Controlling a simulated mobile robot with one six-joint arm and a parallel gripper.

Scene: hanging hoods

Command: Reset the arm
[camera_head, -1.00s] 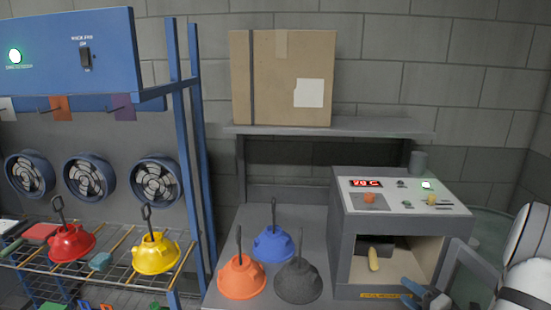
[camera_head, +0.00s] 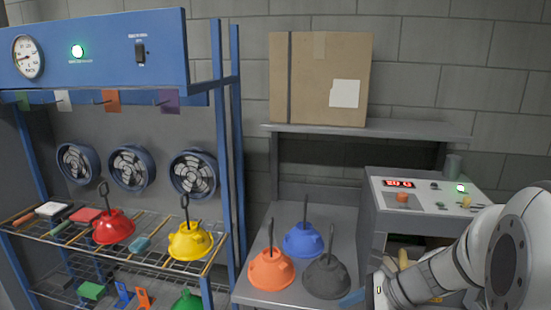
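My arm comes in from the right edge of the picture, in front of the grey oven-like machine (camera_head: 373,238). My gripper (camera_head: 355,298) shows only in part as a blue tip low in the picture, just right of the black hood (camera_head: 327,277). Whether its fingers are open or shut cannot be seen. An orange hood (camera_head: 271,270) and a blue hood (camera_head: 303,240) stand beside the black one on the grey bench. A red hood (camera_head: 113,227) and a yellow hood (camera_head: 188,241) are on the wire rack at left.
A blue rack frame (camera_head: 235,150) with fans and hooks stands at left. A green hood (camera_head: 187,300) shows on its lower level. A cardboard box (camera_head: 310,85) sits on the shelf (camera_head: 400,131) above the bench (camera_head: 345,220). A yellow object shows partly in the machine's opening.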

